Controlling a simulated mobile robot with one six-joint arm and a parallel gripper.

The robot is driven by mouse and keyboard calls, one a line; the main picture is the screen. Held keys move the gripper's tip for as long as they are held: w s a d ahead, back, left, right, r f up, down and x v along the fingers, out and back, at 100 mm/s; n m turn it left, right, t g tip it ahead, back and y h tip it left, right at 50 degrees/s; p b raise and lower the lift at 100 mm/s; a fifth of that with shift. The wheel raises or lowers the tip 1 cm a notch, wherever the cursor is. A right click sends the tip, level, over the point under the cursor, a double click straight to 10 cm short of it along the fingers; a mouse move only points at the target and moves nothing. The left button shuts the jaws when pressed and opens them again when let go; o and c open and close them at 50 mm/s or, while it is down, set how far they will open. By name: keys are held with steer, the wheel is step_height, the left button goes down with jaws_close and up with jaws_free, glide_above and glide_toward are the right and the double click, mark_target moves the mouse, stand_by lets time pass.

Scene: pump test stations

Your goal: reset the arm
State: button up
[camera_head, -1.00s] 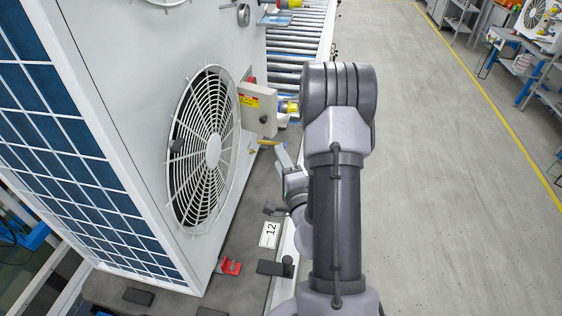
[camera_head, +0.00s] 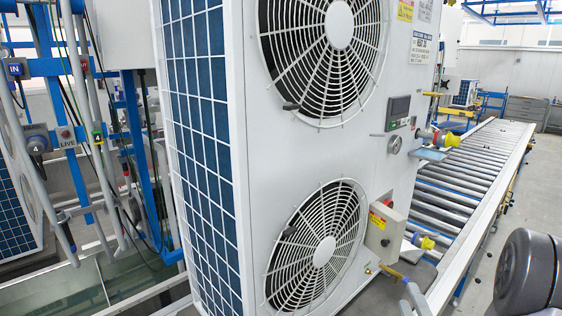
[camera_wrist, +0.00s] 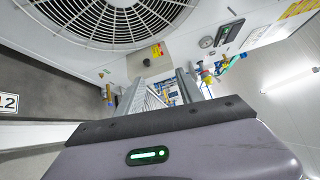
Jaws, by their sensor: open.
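My gripper (camera_wrist: 158,88) shows in the wrist view, with its two grey fingers standing apart and nothing seen between them. Past the fingers is the white pump unit (camera_wrist: 225,12), with a round fan grille (camera_wrist: 115,20) at the top left. In the head view a rounded dark grey part of my arm (camera_head: 527,272) stands at the lower right, clear of the pump unit (camera_head: 390,165). The rest of my arm is mostly out of that view.
A roller conveyor (camera_head: 460,180) runs back on the right of the unit. A grey box with a yellow label (camera_head: 383,230) juts from its lower front. Yellow connectors (camera_head: 447,139) stick out at its side. Blue frames and hoses (camera_head: 130,130) fill the left.

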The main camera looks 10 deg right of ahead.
steer(key=w+a+r+n+g+y, duration=0.1)
steer(key=a+r+n+y, duration=0.25)
steer(key=a+y, duration=0.35)
steer(key=w+a+r+n+y, duration=0.15)
steer(key=a+r+y, duration=0.25)
steer(key=a, duration=0.5)
steer(key=s+a+r+n+g+y+b, duration=0.1)
steer(key=s+a+n+g+y, duration=0.6)
steer(key=a, duration=0.7)
steer(key=s+a+f+n+g+h+b, duration=0.1)
steer(key=s+a+f+n+g+h, duration=0.2)
steer(key=s, duration=0.4)
steer(key=s+a+f+n+g+h, duration=0.1)
steer(key=s+n+g+h, duration=0.15)
steer(key=s+g, duration=0.35)
steer(key=s+d+r+t+h, duration=0.1)
steer(key=s+d+t+h, duration=0.1)
steer(key=d+t+h, duration=0.2)
steer(key=d+h+b, duration=0.1)
steer(key=d+h, duration=0.2)
steer(key=d, duration=0.2)
steer(key=shift+r+m, duration=0.25)
steer(key=shift+m, duration=0.1)
